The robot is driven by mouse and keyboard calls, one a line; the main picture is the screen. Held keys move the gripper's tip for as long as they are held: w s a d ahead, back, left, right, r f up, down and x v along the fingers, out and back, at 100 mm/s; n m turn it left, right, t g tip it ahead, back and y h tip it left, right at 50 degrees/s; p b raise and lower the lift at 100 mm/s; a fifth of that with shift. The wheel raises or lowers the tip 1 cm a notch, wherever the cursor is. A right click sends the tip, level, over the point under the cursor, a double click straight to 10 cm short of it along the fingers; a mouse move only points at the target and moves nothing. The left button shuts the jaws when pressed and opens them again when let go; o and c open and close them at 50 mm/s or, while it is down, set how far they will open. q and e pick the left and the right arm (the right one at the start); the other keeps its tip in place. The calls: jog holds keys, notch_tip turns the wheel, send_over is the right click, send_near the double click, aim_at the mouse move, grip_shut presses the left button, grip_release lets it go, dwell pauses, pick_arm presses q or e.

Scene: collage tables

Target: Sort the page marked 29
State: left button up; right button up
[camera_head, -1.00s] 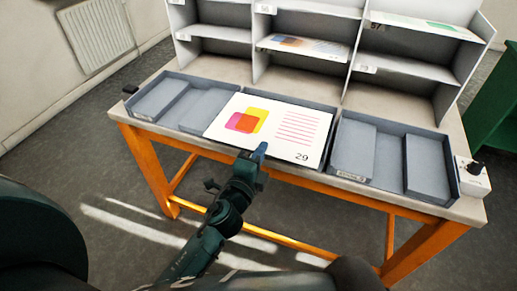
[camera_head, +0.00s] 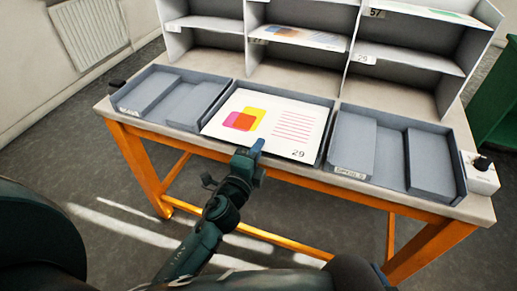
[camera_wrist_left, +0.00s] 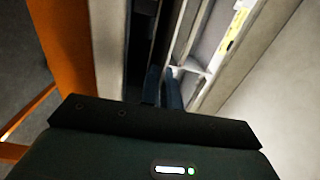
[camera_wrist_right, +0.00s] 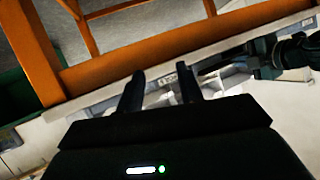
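The page marked 29 (camera_head: 270,118) is white, with a yellow and a pink-red square at left, red lines at right and "29" at its front right corner. It lies flat at the middle tray (camera_head: 333,118); whether it touches the tray floor is hidden. My left gripper (camera_head: 256,148) is at the page's front edge, one finger showing over it. In the left wrist view its fingers (camera_wrist_left: 163,88) are close together, seemingly shut on the page edge. My right gripper (camera_wrist_right: 160,90) shows only in its wrist view, fingers apart and empty.
A grey rack behind has slots labelled 57 (camera_head: 376,13) and 29 (camera_head: 362,59); another page (camera_head: 295,36) lies in its middle column. A left tray (camera_head: 165,98) and a right tray marked SPOILS (camera_head: 432,165) flank the page. A white box with a black knob (camera_head: 481,175) stands at right.

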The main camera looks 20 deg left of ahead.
pick_arm(q)
jog(key=o, duration=0.5)
jog(key=shift+c, duration=0.2)
pick_arm(e)
jog(key=shift+w+r, duration=0.2)
jog(key=shift+w, duration=0.15)
